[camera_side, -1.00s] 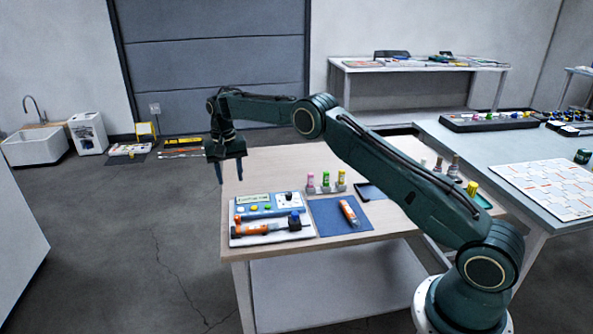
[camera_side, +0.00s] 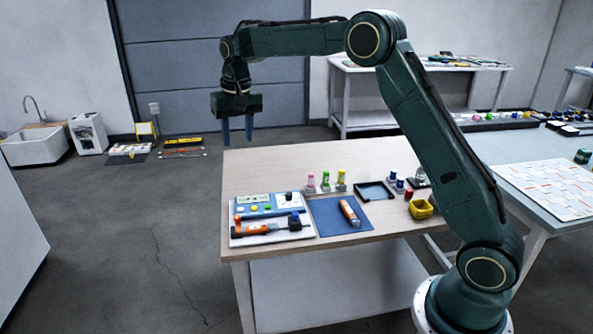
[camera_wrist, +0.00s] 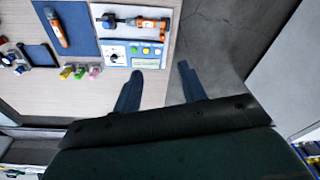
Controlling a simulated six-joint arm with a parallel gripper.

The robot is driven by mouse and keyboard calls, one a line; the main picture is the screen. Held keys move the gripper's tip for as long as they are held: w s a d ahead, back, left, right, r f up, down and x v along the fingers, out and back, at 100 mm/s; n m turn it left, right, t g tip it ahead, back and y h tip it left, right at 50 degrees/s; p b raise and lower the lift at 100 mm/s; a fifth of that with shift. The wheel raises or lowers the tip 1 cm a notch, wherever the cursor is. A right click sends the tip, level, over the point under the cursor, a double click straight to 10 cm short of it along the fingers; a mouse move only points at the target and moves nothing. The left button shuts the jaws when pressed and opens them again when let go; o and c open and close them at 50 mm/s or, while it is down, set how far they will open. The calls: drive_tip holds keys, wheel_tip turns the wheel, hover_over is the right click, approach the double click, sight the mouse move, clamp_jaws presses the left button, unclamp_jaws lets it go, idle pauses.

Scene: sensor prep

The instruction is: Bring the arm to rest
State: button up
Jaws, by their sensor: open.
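My gripper (camera_side: 237,130) is in the air above the far left part of the wooden table (camera_side: 290,165) in the side view. Its two blue fingers point down and stand apart with nothing between them. In the wrist view my gripper (camera_wrist: 160,85) also shows open and empty, its fingers over the table's edge and the grey floor. My arm is raised and bent, with its elbow high above the table.
A white tray (camera_side: 243,241) with an orange tool and a control panel lies at the table's front left. Beside it an orange-labelled tube (camera_side: 349,212) lies on a blue mat (camera_side: 328,224). Small bottles (camera_side: 326,181), a dark-rimmed tray (camera_side: 362,194) and a yellow bin (camera_side: 420,209) stand farther right.

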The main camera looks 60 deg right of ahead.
drive_tip(key=s+a+r+n+t, duration=0.1)
drive_tip(key=s+a+r, duration=0.1)
drive_tip(key=s+r, duration=0.5)
drive_tip(key=s+a+r+n+t, duration=0.1)
drive_tip(key=s+r+n, duration=0.15)
drive_tip(key=s, duration=0.95)
drive_tip(key=s+a+f+n+t, duration=0.1)
drive_tip(key=s+f, duration=0.1)
drive_tip(key=s, duration=0.8)
drive_tip(key=s+a+f+n+t, duration=0.1)
drive_tip(key=s+f, duration=0.2)
drive_tip(key=s, duration=0.7)
drive_tip(key=shift+a+f, duration=0.15)
drive_tip(key=shift+a, duration=0.1)
